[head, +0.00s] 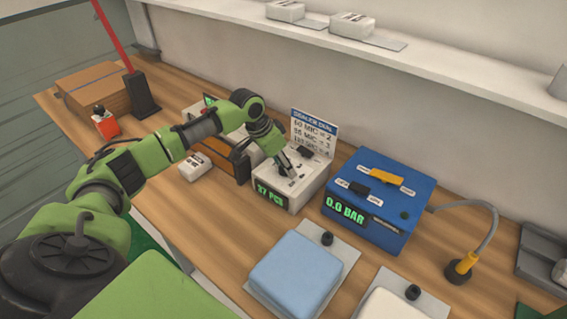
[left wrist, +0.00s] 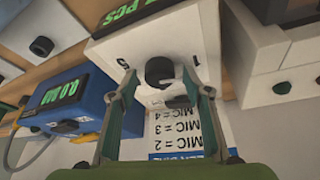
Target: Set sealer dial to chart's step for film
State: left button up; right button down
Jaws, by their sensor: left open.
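The white sealer box (head: 300,190) has a green display reading 37 PCS. Its black dial (left wrist: 160,71) shows in the left wrist view, with numbers around it on the white face. The chart (head: 314,135) stands behind the box, headed as the sealer dial, with lines of MIC values ending in 2, 3 and 4. My left gripper (head: 285,172) is over the box top, pointing down. In the left wrist view its open fingers (left wrist: 160,82) lie on either side of the dial; whether they touch it I cannot tell. The right gripper is not in view.
A blue box (head: 372,218) with a 0.0 BAR display and yellow and black switches stands right of the sealer. A light blue pad (head: 293,268) lies in front. A small white block (head: 195,167) and a brown box (head: 92,88) are at left. A shelf runs behind.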

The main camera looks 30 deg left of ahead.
pick_arm(q)
jog(key=c, duration=1.1)
jog(key=shift+m, duration=0.3)
jog(key=shift+m+h+p, duration=0.3)
jog(key=shift+m+p, duration=0.1)
jog(key=shift+w+m+g+h, duration=0.1)
jog(key=shift+m+g+h, duration=0.2)
jog(key=shift+m, duration=0.5)
jog(key=m, duration=0.2)
jog(key=shift+w+f+m+g+h+b, duration=0.1)
jog(key=shift+m+g+h+b, duration=0.2)
jog(key=shift+g, duration=0.1)
jog(key=shift+a+m+g+h+b, duration=0.15)
jog(key=shift+m+g+b, duration=0.3)
jog(key=shift+m, duration=0.55)
jog(key=shift+d+m+g+h+b, duration=0.15)
jog(key=shift+m+g+b, duration=0.1)
jog(key=shift+m+b, duration=0.6)
jog(key=shift+a+m, duration=0.15)
jog(key=shift+m, duration=0.2)
